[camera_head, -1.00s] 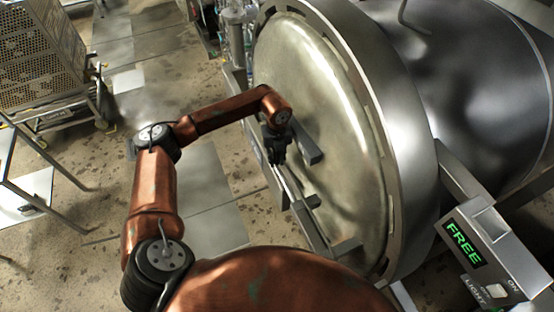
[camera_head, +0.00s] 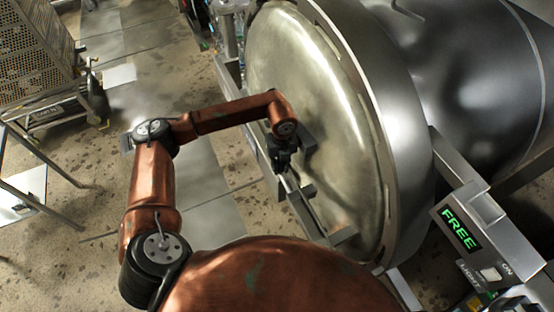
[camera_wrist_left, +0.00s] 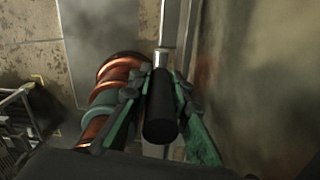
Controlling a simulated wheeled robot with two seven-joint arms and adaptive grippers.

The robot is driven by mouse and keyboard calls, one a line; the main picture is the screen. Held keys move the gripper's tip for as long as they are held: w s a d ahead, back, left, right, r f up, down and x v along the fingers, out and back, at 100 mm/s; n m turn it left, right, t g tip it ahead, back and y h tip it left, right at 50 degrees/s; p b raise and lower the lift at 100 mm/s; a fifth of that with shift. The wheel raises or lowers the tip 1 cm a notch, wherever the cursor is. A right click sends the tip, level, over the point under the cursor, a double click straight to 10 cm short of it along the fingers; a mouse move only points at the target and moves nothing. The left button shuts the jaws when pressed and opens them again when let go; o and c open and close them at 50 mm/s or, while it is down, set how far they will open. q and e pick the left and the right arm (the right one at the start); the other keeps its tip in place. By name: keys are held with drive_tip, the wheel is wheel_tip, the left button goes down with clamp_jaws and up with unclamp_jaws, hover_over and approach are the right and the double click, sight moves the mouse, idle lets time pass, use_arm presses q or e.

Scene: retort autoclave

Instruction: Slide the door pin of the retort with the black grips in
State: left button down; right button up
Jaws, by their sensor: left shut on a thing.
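The retort door (camera_head: 330,120) is a large round, pale metal disc, upright on the front of the retort. A metal bar (camera_head: 305,213) with brackets runs across its outer face. My left gripper (camera_head: 284,158) is at this bar, at the end of my copper arm. In the left wrist view, its green fingers (camera_wrist_left: 160,108) are shut on a black cylindrical grip (camera_wrist_left: 160,118). A bright metal rod end (camera_wrist_left: 161,58) shows beyond the grip, in line with the bar. The pin's far end is hidden. My right gripper is not in view.
A box with a green FREE display (camera_head: 460,228) and a light switch (camera_head: 490,274) stands at the right by the retort body (camera_head: 460,80). A perforated crate on a cart (camera_head: 35,55) stands at upper left. The floor left of the door is mostly clear.

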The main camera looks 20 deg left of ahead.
use_arm(q)
drive_tip(key=shift+s+d+f, duration=0.1)
drive_tip(key=shift+s+d, duration=0.05)
drive_tip(key=c, duration=1.8)
unclamp_jaws()
wheel_tip(320, 180, up, 12)
drive_tip(key=shift+r, duration=0.1)
